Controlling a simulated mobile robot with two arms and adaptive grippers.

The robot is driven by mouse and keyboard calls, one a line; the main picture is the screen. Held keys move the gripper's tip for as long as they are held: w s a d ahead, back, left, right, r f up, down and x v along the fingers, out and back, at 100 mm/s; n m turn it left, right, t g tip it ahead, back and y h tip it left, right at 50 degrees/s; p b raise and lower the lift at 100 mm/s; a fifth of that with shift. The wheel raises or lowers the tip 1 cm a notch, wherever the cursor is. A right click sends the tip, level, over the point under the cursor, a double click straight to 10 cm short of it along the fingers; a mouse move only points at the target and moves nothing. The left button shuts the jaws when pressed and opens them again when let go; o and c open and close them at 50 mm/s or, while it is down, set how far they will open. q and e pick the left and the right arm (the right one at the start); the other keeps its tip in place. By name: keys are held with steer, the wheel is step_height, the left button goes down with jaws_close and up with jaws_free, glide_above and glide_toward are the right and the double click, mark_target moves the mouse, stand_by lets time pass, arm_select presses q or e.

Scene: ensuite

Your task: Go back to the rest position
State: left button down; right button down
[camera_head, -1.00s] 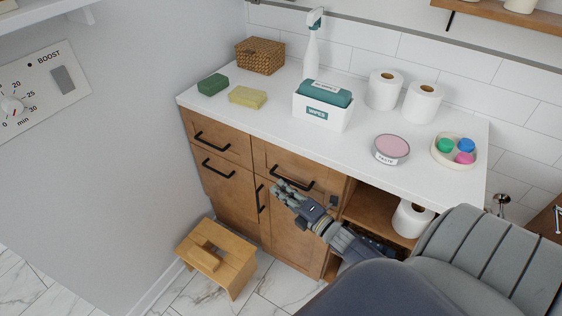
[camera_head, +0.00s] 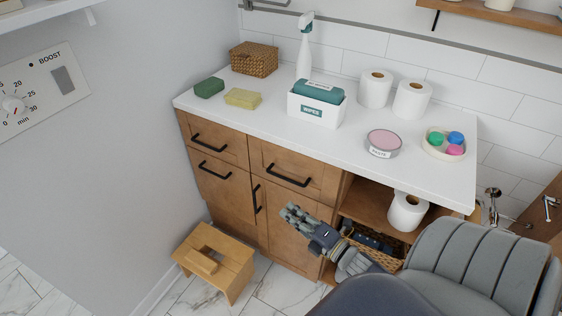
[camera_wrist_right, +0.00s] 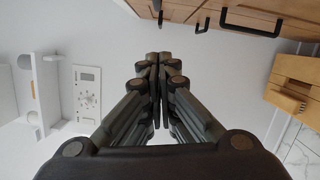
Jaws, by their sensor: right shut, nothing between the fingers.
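My right gripper (camera_head: 290,212) is in front of the wooden cabinet (camera_head: 222,186), below the drawer with the black handle (camera_head: 287,176). It is shut with nothing in it. In the right wrist view the gripper's fingers (camera_wrist_right: 158,60) meet at their tips, with the grey wall beyond them. The cabinet drawers look closed. My left gripper is not in view.
The white countertop (camera_head: 345,150) holds a wicker box (camera_head: 253,60), sponges, a spray bottle, a wipes box (camera_head: 315,105), paper rolls, a pink-lidded tin (camera_head: 383,142) and a bowl. A wooden stool (camera_head: 213,260) stands on the floor. An open shelf holds a roll (camera_head: 407,211) and a basket.

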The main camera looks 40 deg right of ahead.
steer(key=shift+s+d, duration=0.2)
steer(key=shift+s, duration=0.85)
steer(key=s+a+f+m+g+h, duration=0.1)
steer(key=s+a+f+m+g, duration=0.2)
steer(key=f, duration=0.7)
steer(key=s+f+m+g+h, duration=0.1)
steer(key=s+f+m+g, duration=0.3)
steer(key=f, duration=0.5)
steer(key=s+a+f+m+g+h, duration=0.15)
steer(key=s+f+m, duration=0.3)
steer(key=f, duration=0.55)
steer(key=s+a+f+m+g, duration=0.2)
steer(key=s+a+f+g, duration=0.1)
steer(key=s, duration=0.4)
steer(key=s+a+f+m+g+y, duration=0.1)
steer(key=s+a+f+m+g, duration=0.2)
steer(key=s+f, duration=0.3)
steer(key=s+a+f+m+g, duration=0.2)
steer(key=s+f, duration=0.3)
steer(key=s, duration=0.4)
steer(key=shift+a+g, duration=0.45)
steer(key=shift+a, duration=0.4)
steer(key=shift+f+m, duration=0.1)
steer(key=shift+m, duration=0.15)
